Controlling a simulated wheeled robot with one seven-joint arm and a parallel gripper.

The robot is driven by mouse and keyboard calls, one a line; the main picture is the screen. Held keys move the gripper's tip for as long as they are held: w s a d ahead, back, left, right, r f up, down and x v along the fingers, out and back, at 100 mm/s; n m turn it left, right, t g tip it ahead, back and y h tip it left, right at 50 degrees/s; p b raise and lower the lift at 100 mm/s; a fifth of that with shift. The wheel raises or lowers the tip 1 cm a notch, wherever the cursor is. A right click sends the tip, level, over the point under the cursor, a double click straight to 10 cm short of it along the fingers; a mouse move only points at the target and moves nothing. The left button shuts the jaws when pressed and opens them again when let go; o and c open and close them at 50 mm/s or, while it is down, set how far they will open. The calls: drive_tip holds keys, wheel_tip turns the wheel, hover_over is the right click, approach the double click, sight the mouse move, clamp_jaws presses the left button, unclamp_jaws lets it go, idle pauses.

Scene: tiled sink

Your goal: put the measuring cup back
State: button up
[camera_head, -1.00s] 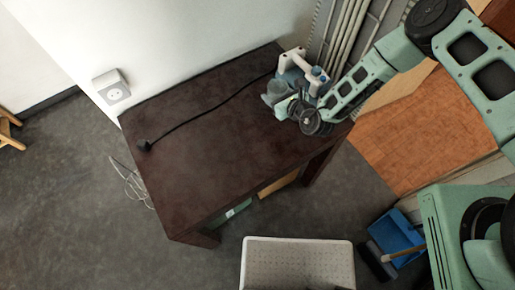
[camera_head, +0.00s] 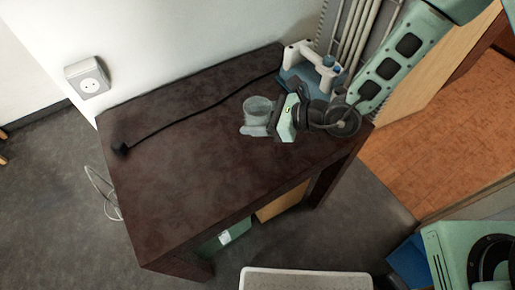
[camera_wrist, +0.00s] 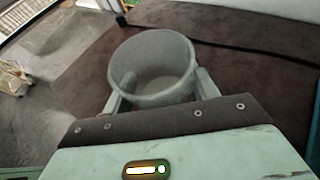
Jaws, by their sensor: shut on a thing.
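The measuring cup (camera_head: 258,104) is a translucent grey, round, open-topped cup above the dark brown table, seen from above. In the wrist view the cup (camera_wrist: 152,62) sits upright between the two fingers, its mouth open and its inside looking empty. My gripper (camera_head: 256,128) is shut on it, coming in from the right. A white and blue appliance (camera_head: 312,67) stands just behind and to the right of the cup, apart from it. My wrist hides part of its base. I cannot tell whether the cup touches the tabletop.
The dark table (camera_head: 190,165) is mostly bare on its left and front. A black cord runs across its back to a plug (camera_head: 121,148) at the left edge. The wall stands behind, with pipes (camera_head: 357,35) at the back right. A white stool-like top (camera_head: 300,279) is below.

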sight(257, 147)
wheel_tip(257, 147, down, 9)
drive_tip(key=shift+f, duration=0.15)
idle(0.4)
drive_tip(key=shift+f, duration=0.15)
drive_tip(key=o, duration=1.1)
